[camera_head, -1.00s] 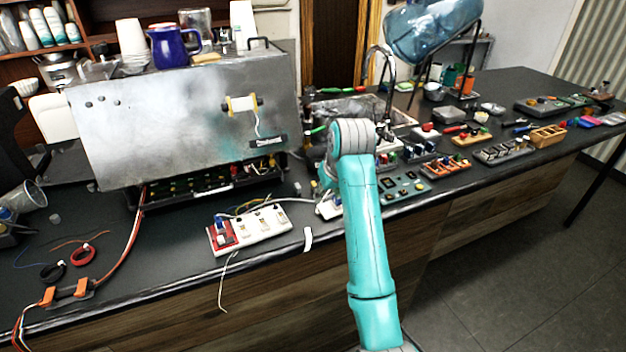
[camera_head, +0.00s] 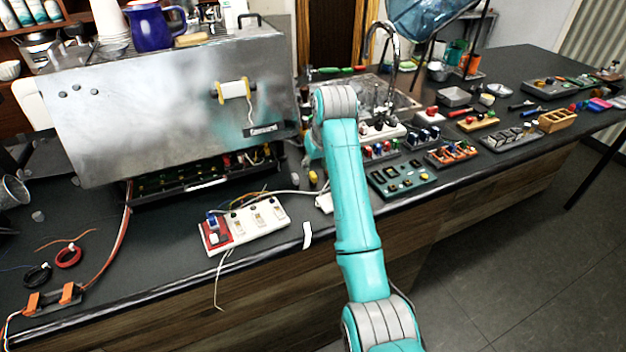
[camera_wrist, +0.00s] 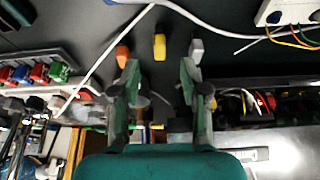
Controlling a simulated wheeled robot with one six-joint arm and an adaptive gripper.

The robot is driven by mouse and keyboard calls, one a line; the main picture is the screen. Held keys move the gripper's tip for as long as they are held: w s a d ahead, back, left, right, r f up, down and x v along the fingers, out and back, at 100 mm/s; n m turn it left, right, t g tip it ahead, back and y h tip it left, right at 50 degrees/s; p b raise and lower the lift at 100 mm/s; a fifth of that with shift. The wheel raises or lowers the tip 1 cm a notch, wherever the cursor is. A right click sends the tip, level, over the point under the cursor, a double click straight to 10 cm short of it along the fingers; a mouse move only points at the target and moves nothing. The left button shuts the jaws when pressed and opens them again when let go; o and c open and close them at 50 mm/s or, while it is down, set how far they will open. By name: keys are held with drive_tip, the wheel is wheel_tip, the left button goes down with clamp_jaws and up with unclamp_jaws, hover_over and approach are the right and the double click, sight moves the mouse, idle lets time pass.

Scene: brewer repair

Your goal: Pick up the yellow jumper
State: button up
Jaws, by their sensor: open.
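The yellow jumper (camera_wrist: 159,47) is a small block on the dark bench top in the wrist view. It lies between an orange jumper (camera_wrist: 122,56) and a grey jumper (camera_wrist: 196,50), apart from both. In the head view the yellow jumper (camera_head: 313,178) shows just left of my arm. My gripper (camera_wrist: 159,65) is open and empty, its two fingers spread to either side of the yellow jumper's line. The height of the fingertips above the bench is unclear. In the head view my gripper is mostly hidden behind my arm.
A white cable (camera_wrist: 105,55) runs near the jumpers. The metal brewer (camera_head: 160,110) stands behind left, with an open tray of electronics below. Coloured component boards (camera_head: 402,178) fill the bench to the right.

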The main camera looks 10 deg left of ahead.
sight(313, 174)
drive_tip(key=x, duration=0.4)
drive_tip(key=shift+f, duration=0.15)
clamp_jaws()
